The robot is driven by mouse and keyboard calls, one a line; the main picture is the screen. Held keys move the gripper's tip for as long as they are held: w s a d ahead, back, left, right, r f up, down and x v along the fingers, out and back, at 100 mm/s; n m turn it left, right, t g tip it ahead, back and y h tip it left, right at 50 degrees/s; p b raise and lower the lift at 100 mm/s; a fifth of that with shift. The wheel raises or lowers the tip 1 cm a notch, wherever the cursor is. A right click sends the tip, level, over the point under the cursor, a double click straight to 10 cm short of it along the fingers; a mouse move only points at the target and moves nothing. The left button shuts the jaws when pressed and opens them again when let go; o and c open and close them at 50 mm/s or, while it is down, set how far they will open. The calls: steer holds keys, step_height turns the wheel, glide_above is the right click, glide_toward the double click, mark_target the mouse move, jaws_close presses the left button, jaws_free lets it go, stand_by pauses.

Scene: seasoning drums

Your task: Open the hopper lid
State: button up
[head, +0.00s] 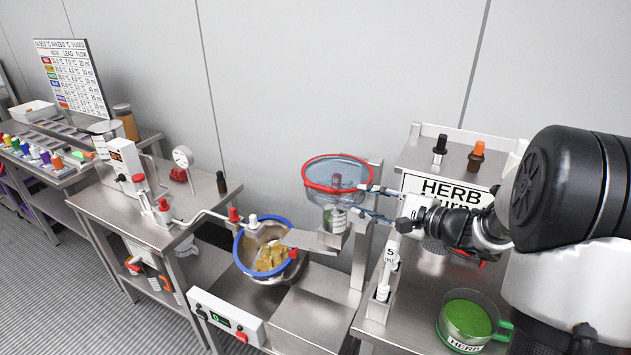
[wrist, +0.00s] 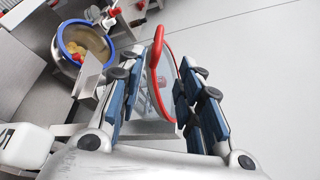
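The hopper (head: 325,196) is a clear, bluish bowl on a metal stand, with a red-rimmed round lid (head: 337,160) lying across its top. The lid looks closed. In the wrist view the red rim (wrist: 155,50) shows between my two fingers, a little beyond them. My gripper (head: 358,200) is at the right side of the hopper, just below the red rim. Its fingers are spread apart, one on each side of the rim in the wrist view (wrist: 156,80). I cannot tell whether either finger touches the hopper.
A blue-rimmed drum (head: 240,250) with yellow-brown pieces stands left of the hopper, under a metal chute (head: 312,241). The HERB sign (head: 447,190) stands behind my gripper. A green-filled cup (head: 467,318) and a 5 ml dispenser (head: 384,285) are on the right bench.

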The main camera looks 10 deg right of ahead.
mark_target(325, 189)
steer(key=b+x, duration=0.2)
steer(key=x, duration=1.4)
steer(key=shift+s+a+f, duration=0.1)
steer(key=shift+f, duration=0.05)
steer(key=shift+c, duration=0.4)
jaws_close()
